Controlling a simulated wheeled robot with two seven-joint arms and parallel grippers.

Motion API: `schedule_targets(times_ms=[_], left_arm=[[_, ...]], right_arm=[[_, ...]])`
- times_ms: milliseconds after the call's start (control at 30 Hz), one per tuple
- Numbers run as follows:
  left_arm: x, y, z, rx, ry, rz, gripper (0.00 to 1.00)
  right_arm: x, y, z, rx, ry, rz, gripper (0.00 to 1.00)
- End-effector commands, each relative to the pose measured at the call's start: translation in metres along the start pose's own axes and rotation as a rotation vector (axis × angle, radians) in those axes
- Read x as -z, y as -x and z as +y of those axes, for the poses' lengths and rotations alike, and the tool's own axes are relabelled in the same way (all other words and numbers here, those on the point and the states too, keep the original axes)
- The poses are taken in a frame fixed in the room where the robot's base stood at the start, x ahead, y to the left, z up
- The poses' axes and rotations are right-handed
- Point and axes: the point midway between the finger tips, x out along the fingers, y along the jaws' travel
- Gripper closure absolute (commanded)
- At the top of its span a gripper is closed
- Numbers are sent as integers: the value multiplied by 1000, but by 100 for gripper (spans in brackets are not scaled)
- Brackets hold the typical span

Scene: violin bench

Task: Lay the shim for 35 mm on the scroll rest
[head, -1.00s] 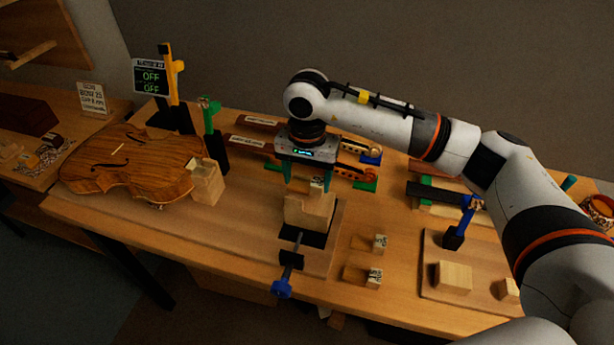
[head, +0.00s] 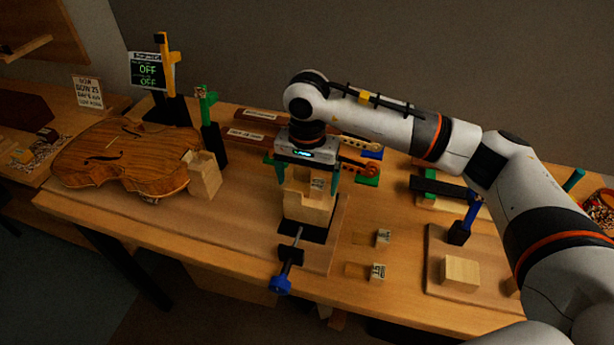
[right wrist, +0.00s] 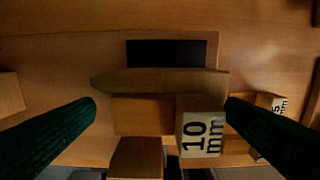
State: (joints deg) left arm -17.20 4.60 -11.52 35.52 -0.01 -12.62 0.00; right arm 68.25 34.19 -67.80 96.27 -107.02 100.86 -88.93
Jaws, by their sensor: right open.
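The scroll rest (head: 305,212) is a pale wooden block on a black base, in the middle of the bench. A wooden shim marked 10 mm (right wrist: 200,133) sits at the top of the rest; its label also shows in the head view (head: 317,184). My right gripper (head: 308,178) is open above the rest, its dark green fingers apart on both sides of the shim. In the right wrist view a gap shows at the left finger; contact at the right finger is unclear. My left gripper is out of view.
Two labelled shims (head: 383,237) (head: 377,272) lie right of the rest. A blue-handled screw (head: 281,285) points forward. A violin body (head: 125,158) lies left, with green (head: 206,105) and yellow (head: 166,65) posts behind. A loose block (head: 460,273) stands on a board at right.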

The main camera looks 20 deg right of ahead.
Motion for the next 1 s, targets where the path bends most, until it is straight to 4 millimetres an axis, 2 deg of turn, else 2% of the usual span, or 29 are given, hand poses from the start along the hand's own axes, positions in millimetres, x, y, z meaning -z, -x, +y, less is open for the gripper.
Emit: schedule_targets(times_ms=[167,267,700,833,1000], left_arm=[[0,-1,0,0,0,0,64],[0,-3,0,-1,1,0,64],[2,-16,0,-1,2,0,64],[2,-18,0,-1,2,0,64],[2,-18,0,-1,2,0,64]], right_arm=[[0,2,0,0,0,-1,6],[-1,11,1,-2,0,-3,6],[-1,98,1,-2,-1,-3,6],[0,113,0,-1,-1,-2,6],[0,120,0,0,0,0,6]])
